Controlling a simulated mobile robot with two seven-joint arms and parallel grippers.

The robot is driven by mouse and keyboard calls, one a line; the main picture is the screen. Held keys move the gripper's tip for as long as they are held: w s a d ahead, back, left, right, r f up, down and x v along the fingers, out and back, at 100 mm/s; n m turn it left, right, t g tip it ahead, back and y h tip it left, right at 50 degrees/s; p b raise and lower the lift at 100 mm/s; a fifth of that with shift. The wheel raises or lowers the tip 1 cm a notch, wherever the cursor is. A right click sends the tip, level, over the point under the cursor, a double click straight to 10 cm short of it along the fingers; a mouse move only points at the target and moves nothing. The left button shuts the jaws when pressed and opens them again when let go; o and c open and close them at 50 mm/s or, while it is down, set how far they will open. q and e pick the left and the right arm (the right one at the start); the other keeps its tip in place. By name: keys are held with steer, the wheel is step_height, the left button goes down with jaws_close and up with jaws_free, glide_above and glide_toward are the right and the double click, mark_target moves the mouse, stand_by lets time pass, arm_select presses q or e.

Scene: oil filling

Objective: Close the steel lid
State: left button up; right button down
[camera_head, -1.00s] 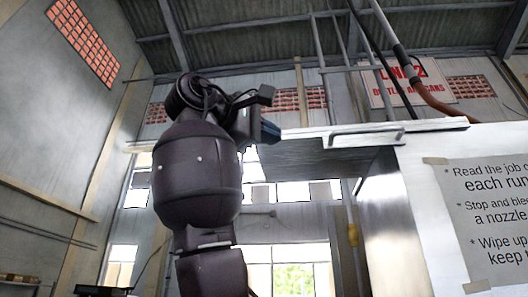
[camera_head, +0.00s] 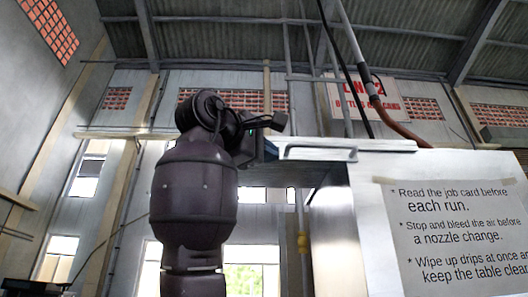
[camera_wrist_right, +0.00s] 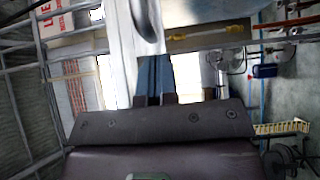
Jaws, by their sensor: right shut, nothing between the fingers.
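The steel lid (camera_head: 320,148) is a flat pale metal plate with a bar handle, seen almost edge-on at the top of the white cabinet in the head view. My right gripper (camera_head: 269,150) is at its left end, with the blue fingertips shut and empty. The fingertips look close to or against the lid's left edge; contact cannot be told. In the right wrist view the shut blue fingers (camera_wrist_right: 153,78) point at bright metal with a rounded slot-like shape (camera_wrist_right: 145,22). My left gripper is not in view.
A white cabinet front (camera_head: 370,240) with a taped notice (camera_head: 455,235) stands at the right. A brown hose (camera_head: 395,125) and dark cable (camera_head: 350,70) run down behind the lid. The space left of my right arm looks free.

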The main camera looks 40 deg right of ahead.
mark_target(342, 157)
steer(key=s+d+b, duration=0.1)
steer(key=s+d, duration=0.2)
steer(key=s+d+b, duration=0.2)
steer(key=s+d, duration=0.1)
steer(key=d, duration=0.1)
steer(key=s+d+b, duration=0.2)
steer(key=s+d, duration=0.1)
steer(key=d, duration=0.1)
steer(key=shift+s+d, duration=0.25)
steer(key=shift+s, duration=0.15)
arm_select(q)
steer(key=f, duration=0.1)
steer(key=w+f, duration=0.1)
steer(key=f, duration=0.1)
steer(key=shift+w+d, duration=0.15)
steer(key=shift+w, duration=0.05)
arm_select(e)
steer(key=shift+w, duration=0.15)
